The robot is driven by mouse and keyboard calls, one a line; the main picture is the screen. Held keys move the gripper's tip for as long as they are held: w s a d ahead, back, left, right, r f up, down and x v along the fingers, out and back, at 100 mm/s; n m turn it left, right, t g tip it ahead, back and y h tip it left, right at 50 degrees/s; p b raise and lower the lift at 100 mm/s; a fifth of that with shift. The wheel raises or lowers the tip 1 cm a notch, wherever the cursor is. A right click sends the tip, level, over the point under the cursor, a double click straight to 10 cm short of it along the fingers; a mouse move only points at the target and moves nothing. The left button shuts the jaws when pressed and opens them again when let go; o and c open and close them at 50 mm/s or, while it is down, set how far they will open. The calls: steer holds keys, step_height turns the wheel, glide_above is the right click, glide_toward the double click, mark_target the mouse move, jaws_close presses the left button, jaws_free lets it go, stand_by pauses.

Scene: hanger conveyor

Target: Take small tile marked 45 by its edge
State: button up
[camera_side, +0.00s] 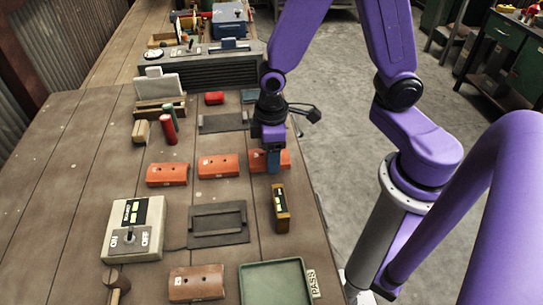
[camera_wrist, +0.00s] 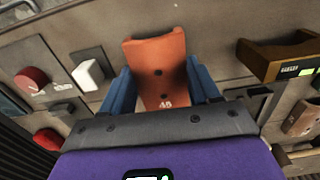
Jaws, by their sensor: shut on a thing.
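The orange tile marked 45 (camera_wrist: 159,62) shows in the wrist view between my two blue fingers, its number towards my palm. My gripper (camera_wrist: 161,88) is shut on it, one finger against each side edge. In the side view, my gripper (camera_side: 272,161) points down at the right end of a row of orange tiles, and the tile (camera_side: 285,158) is partly hidden behind the blue fingers. I cannot tell whether the tile touches the table. Two other orange tiles, one in the middle (camera_side: 219,166) and one at the left (camera_side: 167,174), lie on the table.
A wooden block with a small display (camera_side: 281,208) stands just in front of my gripper. A dark flat plate (camera_side: 218,224), a switch box (camera_side: 135,229), a brown tile (camera_side: 197,283) and a green tray (camera_side: 275,284) are nearer. The table's right edge runs close beside my gripper.

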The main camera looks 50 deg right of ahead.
steer(key=s+r, duration=0.1)
steer(key=r, duration=0.1)
steer(key=s+d+r, duration=0.1)
steer(key=s+r, duration=0.2)
steer(key=r, duration=0.1)
steer(key=shift+s+d+r, duration=0.15)
steer(key=shift+d+r, duration=0.05)
steer(key=shift+r, duration=0.15)
steer(key=s+d+r, duration=0.3)
steer(key=s+r, duration=0.1)
steer(key=s, duration=0.5)
steer(key=shift+r, duration=0.25)
